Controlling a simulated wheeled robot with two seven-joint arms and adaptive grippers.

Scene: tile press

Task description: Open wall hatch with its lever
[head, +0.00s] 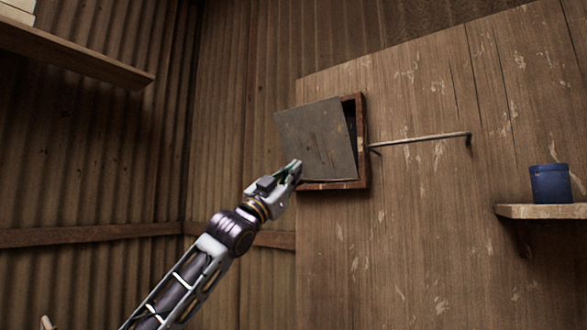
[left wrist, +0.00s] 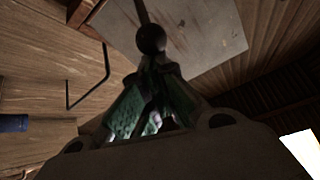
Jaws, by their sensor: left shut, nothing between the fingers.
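The wall hatch has a grey door panel (head: 318,138) in a reddish-brown frame (head: 362,140). In the head view the door stands ajar, tilted out from the frame, with a dark gap along its right side. The grey panel also shows in the left wrist view (left wrist: 205,35). There, a dark rod with a round black knob (left wrist: 151,39), seemingly the lever, lies just beyond my fingertips. My left gripper (head: 295,168) is shut and empty at the door's lower left corner. Whether it touches the knob or door I cannot tell. My right gripper is out of view.
A thin metal rail (head: 420,138) sticks out from the wooden wall panel (head: 430,230) right of the hatch. A blue cup (head: 551,184) stands on a small shelf (head: 545,211) at far right. Another shelf (head: 75,55) is at upper left. Space below the hatch is clear.

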